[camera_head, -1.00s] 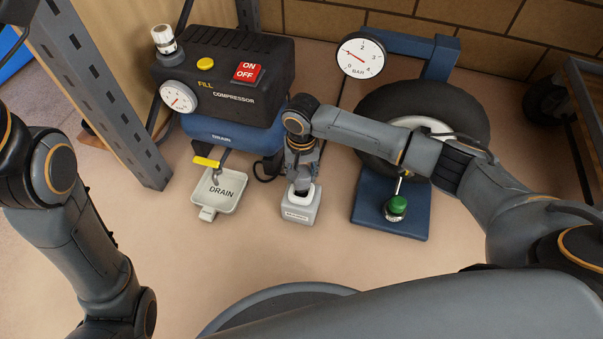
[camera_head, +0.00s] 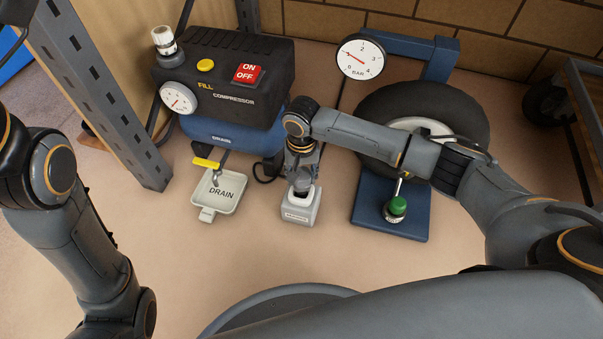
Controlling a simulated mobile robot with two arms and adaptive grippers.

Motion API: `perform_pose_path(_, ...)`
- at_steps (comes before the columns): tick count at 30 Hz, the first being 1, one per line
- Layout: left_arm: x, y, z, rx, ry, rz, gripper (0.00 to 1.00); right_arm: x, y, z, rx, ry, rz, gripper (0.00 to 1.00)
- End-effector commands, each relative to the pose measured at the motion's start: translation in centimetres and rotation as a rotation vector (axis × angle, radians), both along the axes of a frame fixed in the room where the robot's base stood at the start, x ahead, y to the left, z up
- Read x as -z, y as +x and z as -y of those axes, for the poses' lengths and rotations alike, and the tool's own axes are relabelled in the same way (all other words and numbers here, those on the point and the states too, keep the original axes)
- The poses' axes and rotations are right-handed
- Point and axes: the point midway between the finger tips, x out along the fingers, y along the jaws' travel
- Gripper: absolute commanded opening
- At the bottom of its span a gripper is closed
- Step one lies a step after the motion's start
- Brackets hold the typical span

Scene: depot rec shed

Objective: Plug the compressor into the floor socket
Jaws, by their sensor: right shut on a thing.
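The compressor (camera_head: 222,85), black on top with a blue tank below, stands at the back left with a red ON/OFF switch (camera_head: 247,73). The floor socket (camera_head: 299,211), a small light grey box, stands on the floor in front of it to the right. My right gripper (camera_head: 302,185) points down at the top of the socket and is shut on the plug, which is mostly hidden by the gripper. I cannot tell how deep the plug sits. A dark cable (camera_head: 264,178) loops beside the compressor. My left arm shows at the left, but its gripper is out of view.
A DRAIN tray (camera_head: 227,180) lies left of the socket, under a yellow drain lever (camera_head: 206,163). A tyre (camera_head: 470,112) on a blue stand (camera_head: 408,222) with a gauge (camera_head: 360,57) is at the right. A grey metal post (camera_head: 100,95) rises at the left. The front floor is clear.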

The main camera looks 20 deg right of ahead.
Motion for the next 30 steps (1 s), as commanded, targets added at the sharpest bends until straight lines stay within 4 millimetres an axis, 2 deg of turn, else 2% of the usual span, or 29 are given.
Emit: perform_pose_path(30,0.2,0.4,-0.1,0.0,-0.001,-0.013,0.0,2.0,0.0,-0.1,0.0,0.001,0.0,0.12)
